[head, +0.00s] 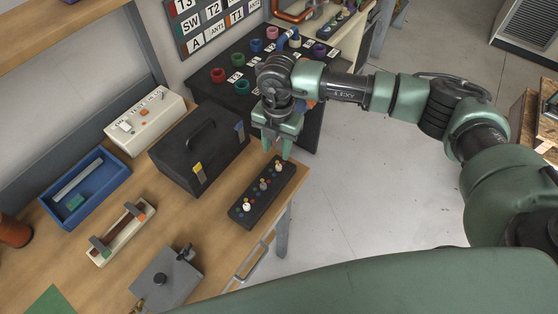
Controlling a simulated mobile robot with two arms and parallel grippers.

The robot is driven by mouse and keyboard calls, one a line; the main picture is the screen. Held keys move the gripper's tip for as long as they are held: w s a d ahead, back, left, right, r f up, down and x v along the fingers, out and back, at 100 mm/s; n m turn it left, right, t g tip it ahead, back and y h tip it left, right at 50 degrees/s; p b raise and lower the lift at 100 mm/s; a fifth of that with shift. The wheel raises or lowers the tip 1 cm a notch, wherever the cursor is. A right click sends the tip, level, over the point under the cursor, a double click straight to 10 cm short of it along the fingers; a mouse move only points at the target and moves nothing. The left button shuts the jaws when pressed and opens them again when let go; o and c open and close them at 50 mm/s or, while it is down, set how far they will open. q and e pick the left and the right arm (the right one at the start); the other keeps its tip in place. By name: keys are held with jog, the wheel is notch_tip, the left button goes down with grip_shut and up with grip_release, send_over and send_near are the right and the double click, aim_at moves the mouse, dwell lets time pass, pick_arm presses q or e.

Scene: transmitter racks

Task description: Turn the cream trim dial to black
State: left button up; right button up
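A black panel strip (236,214) lies near the right edge of the wooden bench. It carries a pale knob (247,205) at its near end, a grey-brown knob (263,185) in the middle and a cream dial (278,166) at its far end. Small coloured dots surround the knobs; which dot each points at is too small to tell. My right gripper (277,150) points down with its two green fingers apart and nothing visible between them. Its tips are just above and behind the far cream dial, with no clear contact. My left gripper is out of view.
A black toolbox (190,160) stands left of the strip. A blue tray (112,188), a white control box (145,122) and a grey metal box (165,283) also stand on the bench. Behind is a dark table (222,62) with coloured rings. Open floor lies right.

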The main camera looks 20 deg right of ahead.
aim_at(279, 166)
jog(key=shift+d, duration=0.45)
jog(key=shift+f+p, duration=0.35)
jog(key=shift+f, duration=0.1)
notch_tip(279, 166, down, 5)
jog(key=shift+a+f+p, duration=0.1)
jog(key=shift+p, duration=0.95)
jog(key=shift+f, duration=0.75)
grip_shut()
